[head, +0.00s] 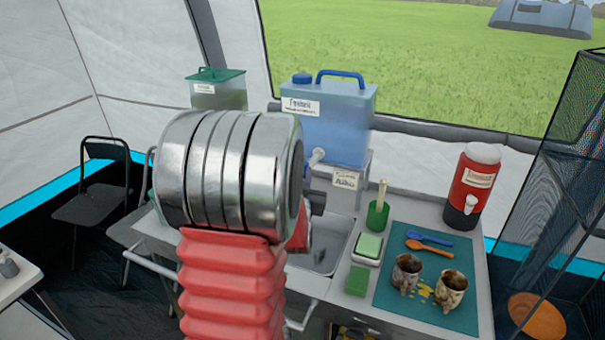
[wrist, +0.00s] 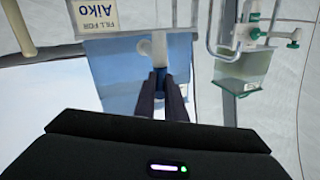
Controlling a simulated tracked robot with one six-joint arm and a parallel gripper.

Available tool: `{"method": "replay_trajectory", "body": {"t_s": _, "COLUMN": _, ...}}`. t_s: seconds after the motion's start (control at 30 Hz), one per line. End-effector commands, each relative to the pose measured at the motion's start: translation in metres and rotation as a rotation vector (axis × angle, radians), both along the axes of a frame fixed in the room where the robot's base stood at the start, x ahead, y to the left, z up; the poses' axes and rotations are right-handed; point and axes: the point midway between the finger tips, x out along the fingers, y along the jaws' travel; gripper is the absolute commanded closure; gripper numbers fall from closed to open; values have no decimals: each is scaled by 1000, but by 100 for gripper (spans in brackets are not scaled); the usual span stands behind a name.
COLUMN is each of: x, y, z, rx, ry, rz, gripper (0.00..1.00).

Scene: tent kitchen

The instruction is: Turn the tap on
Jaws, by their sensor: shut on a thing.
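The blue water tank (head: 340,125) stands on a raised support behind the sink, with its white tap (head: 317,157) at its lower front. In the wrist view the picture is upside down, and the white tap (wrist: 158,48) is straight ahead. My gripper (wrist: 161,80) is shut on the tap's small blue lever (wrist: 160,74), with one dark finger on each side. In the head view my arm hides most of the gripper and the lever. Any water flow cannot be made out.
The sink (head: 325,248) lies below the tap. To its right are a green cup (head: 378,216), a sponge (head: 370,246), and a teal mat (head: 420,298) with two mugs and spoons. A red dispenser (head: 475,185) stands behind the mat. A green-lidded container (head: 217,92) is at the left.

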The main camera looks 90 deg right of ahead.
Motion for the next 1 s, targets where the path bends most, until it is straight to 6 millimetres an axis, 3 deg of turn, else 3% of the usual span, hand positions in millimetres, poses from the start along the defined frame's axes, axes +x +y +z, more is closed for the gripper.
{"method": "replay_trajectory", "body": {"t_s": 0.27, "x": -3, "y": 0, "z": 2, "rx": -5, "ry": -1, "rz": -6, "gripper": 71}}
{"method": "replay_trajectory", "body": {"t_s": 0.63, "x": -2, "y": 5, "z": 0, "rx": -1, "ry": -1, "rz": -5, "gripper": 71}}
{"method": "replay_trajectory", "body": {"t_s": 1.0, "x": -3, "y": 51, "z": 1, "rx": -3, "ry": -1, "rz": -8, "gripper": 71}}
